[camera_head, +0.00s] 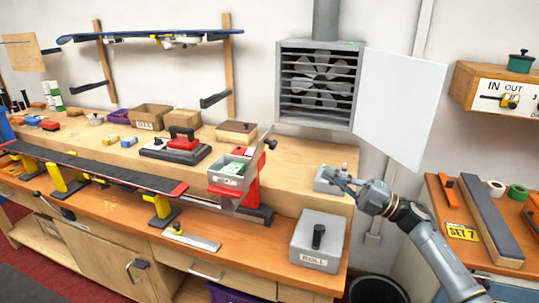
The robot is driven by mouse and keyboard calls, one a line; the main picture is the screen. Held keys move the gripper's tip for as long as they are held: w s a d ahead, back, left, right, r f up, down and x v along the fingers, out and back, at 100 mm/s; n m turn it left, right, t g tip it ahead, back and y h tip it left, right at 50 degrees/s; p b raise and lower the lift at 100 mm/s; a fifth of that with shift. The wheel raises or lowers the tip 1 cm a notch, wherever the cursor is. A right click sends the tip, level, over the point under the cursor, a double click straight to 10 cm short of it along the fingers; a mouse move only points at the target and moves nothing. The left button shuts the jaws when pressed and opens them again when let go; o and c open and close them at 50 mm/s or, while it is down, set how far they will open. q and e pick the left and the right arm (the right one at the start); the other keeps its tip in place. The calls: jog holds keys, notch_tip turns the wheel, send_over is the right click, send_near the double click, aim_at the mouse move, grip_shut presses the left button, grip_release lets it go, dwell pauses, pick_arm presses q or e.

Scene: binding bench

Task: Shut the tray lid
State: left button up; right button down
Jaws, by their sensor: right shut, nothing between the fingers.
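A small grey tray (226,181) with a label and green and white things in it sits at the front of the bench, above a red stand. Its grey lid (257,157) appears to stand up open along the tray's right side, with a dark knob (271,144) facing right. My right gripper (335,177) is shut and empty, to the right of the tray and apart from it. It is over or in front of a small grey box (322,186) at the bench's right end and partly hides it. My left gripper is out of view.
A grey box marked ROLL (318,243) with a black knob stands on the lower ledge. A long dark ski or board (90,170) lies on yellow supports left of the tray. A vent's white door (400,105) hangs open.

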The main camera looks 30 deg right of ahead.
jog(key=p+x, duration=0.5)
jog(key=x, duration=0.8)
jog(key=shift+w+d+r+p, duration=0.1)
jog(key=shift+d+r+p, duration=0.1)
jog(key=shift+p, duration=0.15)
